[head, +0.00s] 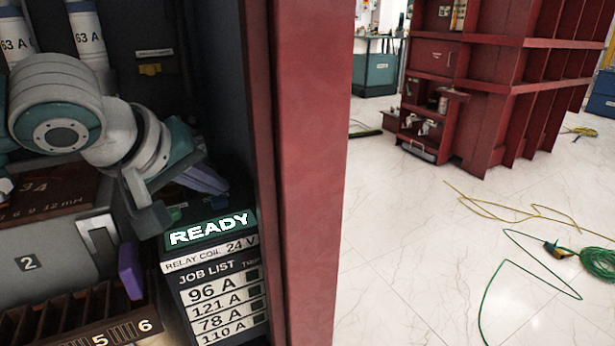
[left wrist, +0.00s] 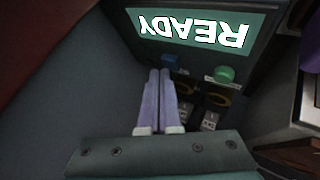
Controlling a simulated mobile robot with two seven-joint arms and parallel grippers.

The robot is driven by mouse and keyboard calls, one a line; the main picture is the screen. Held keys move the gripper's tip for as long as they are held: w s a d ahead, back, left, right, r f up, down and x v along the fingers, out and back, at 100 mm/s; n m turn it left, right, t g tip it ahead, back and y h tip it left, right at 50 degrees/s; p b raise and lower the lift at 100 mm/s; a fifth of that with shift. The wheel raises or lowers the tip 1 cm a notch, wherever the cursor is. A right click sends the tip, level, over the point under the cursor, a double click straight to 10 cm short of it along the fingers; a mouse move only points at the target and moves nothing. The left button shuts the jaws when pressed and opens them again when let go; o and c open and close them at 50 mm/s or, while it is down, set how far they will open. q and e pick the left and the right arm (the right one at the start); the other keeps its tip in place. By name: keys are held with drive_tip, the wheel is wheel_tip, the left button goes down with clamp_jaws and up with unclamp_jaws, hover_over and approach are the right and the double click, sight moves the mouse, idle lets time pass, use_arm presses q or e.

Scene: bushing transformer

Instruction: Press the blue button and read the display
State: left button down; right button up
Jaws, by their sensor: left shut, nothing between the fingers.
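The display (head: 209,233) reads READY in white on green, on a dark box in the cabinet. It also shows upside down in the left wrist view (left wrist: 193,28). The blue button (left wrist: 168,61) is a small blue piece just beyond my fingertips; I cannot tell whether they touch it. A round green button (left wrist: 224,74) sits to its right. My left gripper (head: 206,180) is shut and empty, its purple fingers together (left wrist: 160,72). My right gripper is not in view.
A red cabinet post (head: 312,180) stands right of the box. A job list (head: 222,300) with amp values is below the display. A purple block (head: 130,270) and a slotted rack (head: 60,325) lie to the left. Cables (head: 600,262) lie on the open floor at right.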

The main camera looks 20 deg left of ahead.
use_arm(q)
drive_tip(key=shift+f, duration=0.4)
idle(0.5)
drive_tip(key=shift+r+p, duration=0.9)
drive_tip(key=shift+p, duration=0.2)
wheel_tip(320, 180, up, 5)
drive_tip(key=p, duration=0.6)
idle(0.4)
